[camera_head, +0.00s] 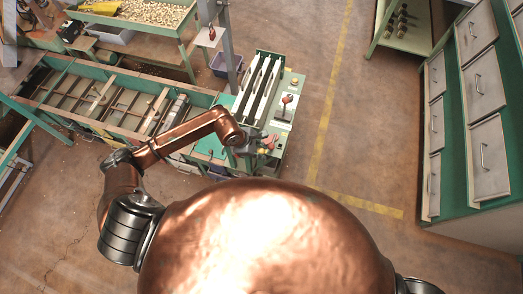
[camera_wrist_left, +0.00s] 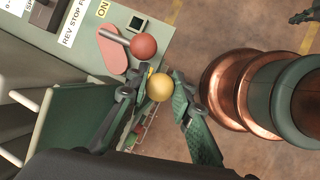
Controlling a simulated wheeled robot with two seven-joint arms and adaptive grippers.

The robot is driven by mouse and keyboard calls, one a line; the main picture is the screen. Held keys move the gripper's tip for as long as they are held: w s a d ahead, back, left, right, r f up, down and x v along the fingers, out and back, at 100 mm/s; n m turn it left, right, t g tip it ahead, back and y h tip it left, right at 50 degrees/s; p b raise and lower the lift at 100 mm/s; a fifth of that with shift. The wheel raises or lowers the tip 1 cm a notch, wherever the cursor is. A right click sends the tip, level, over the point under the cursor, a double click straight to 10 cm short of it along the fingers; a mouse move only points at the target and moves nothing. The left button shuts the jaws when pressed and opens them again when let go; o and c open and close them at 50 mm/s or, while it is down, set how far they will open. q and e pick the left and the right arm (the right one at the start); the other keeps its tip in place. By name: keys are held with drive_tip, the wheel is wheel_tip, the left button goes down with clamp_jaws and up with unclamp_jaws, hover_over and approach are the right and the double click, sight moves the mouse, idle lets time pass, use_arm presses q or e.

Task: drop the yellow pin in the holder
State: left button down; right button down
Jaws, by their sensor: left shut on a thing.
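The yellow pin shows in the left wrist view as a round yellow head (camera_wrist_left: 160,87) between the fingertips; the rest of it is hidden or too hard to make out. My left gripper (camera_wrist_left: 158,88) is shut on it, with one dark green finger on each side. In the head view my left gripper (camera_head: 256,144) is at the front end of the green machine, small and partly hidden by its wrist. I cannot pick out the holder in either view. My right gripper is not in view.
A red ball knob (camera_wrist_left: 143,46) on a lever stands close to the fingers, on the grey-green machine panel (camera_wrist_left: 75,70). The machine (camera_head: 290,110) carries another red lever. A drawer cabinet (camera_head: 480,130) stands right, with free floor (camera_head: 350,130) between.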

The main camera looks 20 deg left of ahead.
use_arm(q)
drive_tip(key=shift+f, duration=0.25)
drive_tip(key=c, duration=1.6)
unclamp_jaws()
drive_tip(key=shift+r, duration=0.15)
drive_tip(key=v, duration=1.1)
drive_tip(key=shift+s+a+r, duration=0.1)
drive_tip(key=shift+a+r, duration=0.05)
drive_tip(key=shift+r, duration=0.25)
drive_tip(key=shift+p+v, duration=1.65)
drive_tip(key=shift+v, duration=2.85)
